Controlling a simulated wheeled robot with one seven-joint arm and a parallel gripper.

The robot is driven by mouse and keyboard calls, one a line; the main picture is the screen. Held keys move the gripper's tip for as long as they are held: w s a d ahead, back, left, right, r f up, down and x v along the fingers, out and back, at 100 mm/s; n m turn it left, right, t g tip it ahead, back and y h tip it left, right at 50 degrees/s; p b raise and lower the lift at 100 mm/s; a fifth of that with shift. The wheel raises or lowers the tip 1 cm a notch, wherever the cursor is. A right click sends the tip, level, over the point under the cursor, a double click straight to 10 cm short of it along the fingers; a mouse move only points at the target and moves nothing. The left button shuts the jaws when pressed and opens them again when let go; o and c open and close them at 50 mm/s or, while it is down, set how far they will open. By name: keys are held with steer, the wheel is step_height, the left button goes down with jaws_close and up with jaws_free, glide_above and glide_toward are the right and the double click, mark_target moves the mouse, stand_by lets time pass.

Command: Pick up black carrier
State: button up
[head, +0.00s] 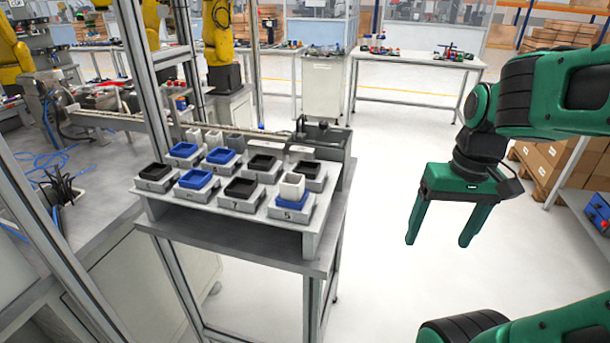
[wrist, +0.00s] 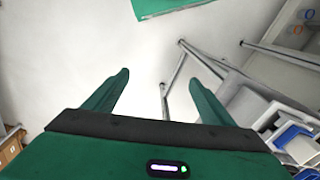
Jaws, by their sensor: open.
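Several black carriers sit in grey numbered holders on a stepped stand (head: 250,213) in the head view. One black carrier (head: 154,172) is at the left end, one (head: 241,189) at the front middle, one (head: 263,162) behind it, and one (head: 309,169) at the right. Blue carriers (head: 196,179) stand among them, and a white cup (head: 292,186) rests on the front right blue one. My gripper (head: 438,241) is open and empty, well to the right of the stand, fingers pointing down. The wrist view also shows my gripper (wrist: 158,78) with nothing between its fingers.
The stand is on a grey table (head: 240,248) with a metal frame post (head: 150,110) at its left. Open floor (head: 375,220) lies between table and gripper. Cardboard boxes (head: 550,165) are at the right. In the wrist view, a blue carrier (wrist: 290,135) shows at lower right.

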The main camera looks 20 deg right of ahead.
steer(key=w+a+r+n+t+y, duration=0.1)
steer(key=w+a+r+n, duration=0.25)
steer(key=w, duration=0.45)
steer(key=w+a+r+n+t, duration=0.1)
steer(key=w+a+r+n, duration=0.15)
steer(key=w+n, duration=0.4)
steer(key=n+y, duration=0.2)
steer(key=n, duration=0.3)
glide_toward(307, 168)
steer(key=x, duration=0.3)
steer(key=s+x, duration=0.1)
steer(key=x, duration=0.2)
steer(key=a+x, duration=0.1)
steer(key=x, duration=0.2)
steer(key=shift+s, duration=0.25)
steer(key=shift+r, duration=0.1)
steer(key=c, duration=1.4)
